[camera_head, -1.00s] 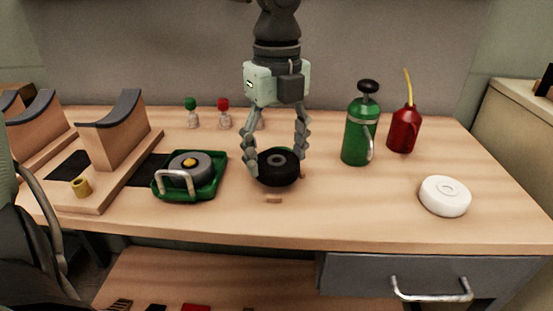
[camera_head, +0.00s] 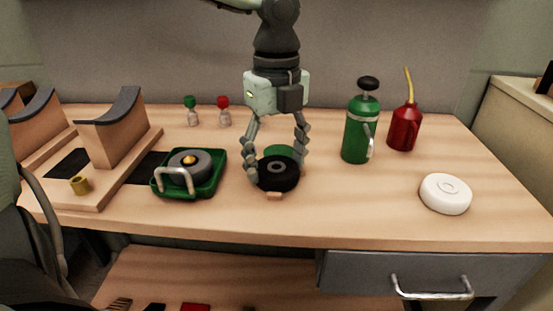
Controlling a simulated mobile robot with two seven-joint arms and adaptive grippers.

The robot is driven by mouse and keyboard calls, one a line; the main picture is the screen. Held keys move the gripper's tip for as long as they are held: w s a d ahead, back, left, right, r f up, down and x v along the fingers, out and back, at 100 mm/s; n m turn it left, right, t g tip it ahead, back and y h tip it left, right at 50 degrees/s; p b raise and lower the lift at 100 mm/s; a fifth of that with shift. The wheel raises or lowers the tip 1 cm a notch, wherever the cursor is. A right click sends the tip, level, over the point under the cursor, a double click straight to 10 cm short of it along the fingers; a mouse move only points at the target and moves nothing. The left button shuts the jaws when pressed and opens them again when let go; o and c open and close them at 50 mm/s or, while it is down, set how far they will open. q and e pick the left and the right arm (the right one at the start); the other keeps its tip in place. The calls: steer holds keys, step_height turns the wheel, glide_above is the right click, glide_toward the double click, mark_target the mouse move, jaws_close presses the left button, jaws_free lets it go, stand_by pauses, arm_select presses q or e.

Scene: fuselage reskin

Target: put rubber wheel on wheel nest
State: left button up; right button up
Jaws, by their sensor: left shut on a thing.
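The black rubber wheel (camera_head: 277,176) with a grey hub is in the middle of the bench. My left gripper (camera_head: 277,168) comes down from above, its two fingers shut on the left and right sides of the wheel. A small wooden block (camera_head: 274,197) shows right at the wheel's front edge. It looks like part of the wheel nest, which is mostly hidden under the wheel. I cannot tell whether the wheel rests on it. A green rounded thing (camera_head: 279,151) shows just behind the wheel. My right gripper is not in view.
A green tray (camera_head: 215,182) with a grey disc stands left of the wheel, beside wooden cradles (camera_head: 115,135). A green pump bottle (camera_head: 360,130), red oil can (camera_head: 404,127) and white round thing (camera_head: 445,194) are at right. Two small bottles stand behind. Bench front is clear.

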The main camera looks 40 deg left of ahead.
mark_target(277, 166)
arm_select(q)
steer(key=o, duration=1.4)
steer(key=shift+c, duration=0.2)
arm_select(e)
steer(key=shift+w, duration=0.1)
arm_select(q)
steer(key=shift+r+p, duration=0.35)
steer(key=shift+r, duration=0.15)
step_height(277, 166, up, 11)
steer(key=shift+r, duration=0.15)
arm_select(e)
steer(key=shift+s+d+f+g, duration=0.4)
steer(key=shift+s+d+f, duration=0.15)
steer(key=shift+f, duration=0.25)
